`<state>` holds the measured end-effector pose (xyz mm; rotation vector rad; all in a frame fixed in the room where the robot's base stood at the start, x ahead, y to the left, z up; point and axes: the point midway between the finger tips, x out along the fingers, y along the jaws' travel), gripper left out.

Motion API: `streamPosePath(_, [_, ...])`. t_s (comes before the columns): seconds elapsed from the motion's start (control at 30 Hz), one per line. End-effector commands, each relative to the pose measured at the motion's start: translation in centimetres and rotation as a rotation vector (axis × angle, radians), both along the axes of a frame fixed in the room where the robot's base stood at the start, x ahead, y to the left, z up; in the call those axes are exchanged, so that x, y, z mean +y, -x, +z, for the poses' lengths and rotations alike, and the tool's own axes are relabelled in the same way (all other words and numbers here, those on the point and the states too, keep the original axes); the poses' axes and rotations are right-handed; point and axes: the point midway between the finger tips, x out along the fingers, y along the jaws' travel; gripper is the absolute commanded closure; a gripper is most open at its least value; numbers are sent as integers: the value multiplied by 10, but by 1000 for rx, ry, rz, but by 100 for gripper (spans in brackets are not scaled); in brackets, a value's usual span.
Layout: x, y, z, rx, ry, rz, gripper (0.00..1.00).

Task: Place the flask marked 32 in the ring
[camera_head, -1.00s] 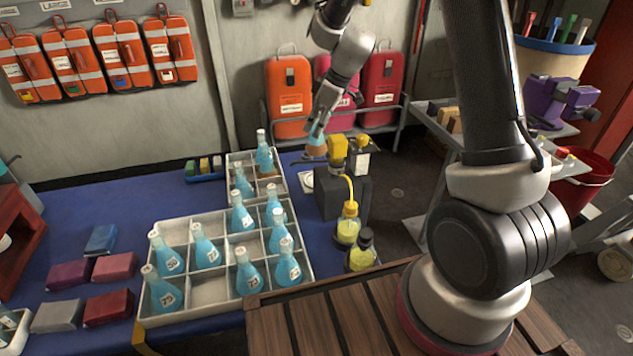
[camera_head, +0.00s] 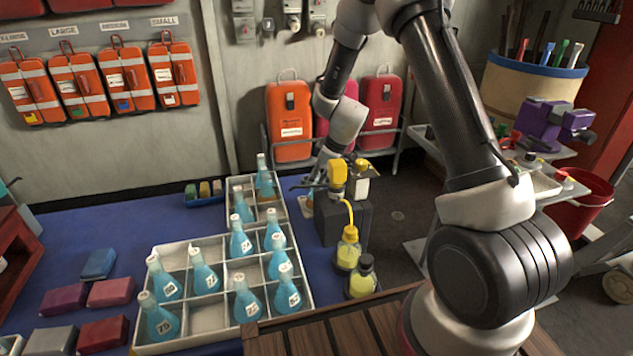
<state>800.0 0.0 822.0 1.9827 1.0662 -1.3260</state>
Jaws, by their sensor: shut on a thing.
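The flask is low over the spot where a small pale stand showed. The ring itself cannot be made out behind the gripper and flask. Several blue flasks with white number labels stand in the divided tray (camera_head: 207,318), such as one at the front left (camera_head: 159,322); the small labels are mostly hard to read.
A dark box (camera_head: 343,222) with a yellow pump head (camera_head: 338,178) stands close right of the gripper. Yellow bottles (camera_head: 348,250) stand before it. Coloured blocks (camera_head: 98,264) lie left on the blue table (camera_head: 130,222). Orange and red cases (camera_head: 290,120) stand behind.

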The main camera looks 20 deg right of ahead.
Motion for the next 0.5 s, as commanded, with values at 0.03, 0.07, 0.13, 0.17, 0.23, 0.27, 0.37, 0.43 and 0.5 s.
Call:
streamPosePath(0.03, [0,0,-1,0,0,0,84])
streamPosePath(0.07, [0,0,-2,0,0,0,84])
streamPosePath(0.13, [0,0,-1,0,0,0,56])
streamPosePath(0.17, [0,0,-1,0,0,0,51])
streamPosePath(0.23, [0,0,-1,0,0,0,47])
streamPosePath(0.27, [0,0,-1,0,0,0,47])
streamPosePath(0.37, [0,0,-1,0,0,0,47])
streamPosePath(0.43, [0,0,-1,0,0,0,47])
streamPosePath(0.5, [0,0,0,0,0,0,47])
